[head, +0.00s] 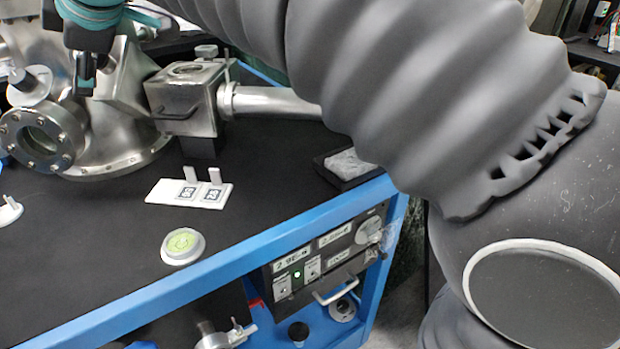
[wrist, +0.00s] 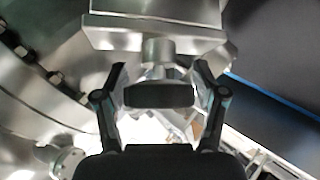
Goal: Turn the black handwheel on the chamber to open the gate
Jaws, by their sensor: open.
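The black handwheel (wrist: 158,95) shows in the wrist view as a dark, edge-on bar. It is on a short metal stem below a square metal block. My gripper (wrist: 160,72) is open, with one finger on each side of the handwheel. Small gaps seem to show beside it; I cannot tell whether either finger touches it. In the head view my gripper (head: 84,82) is at the upper left, in front of the steel chamber (head: 120,120). I cannot make out the handwheel there. The gate is not visible.
A metal valve box (head: 187,100) with a pipe stands right of the chamber. A white card holder (head: 165,192) and a round green-topped disc (head: 183,246) sit on the black tabletop. A blue frame (head: 255,245) edges the table. My arm covers the upper right.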

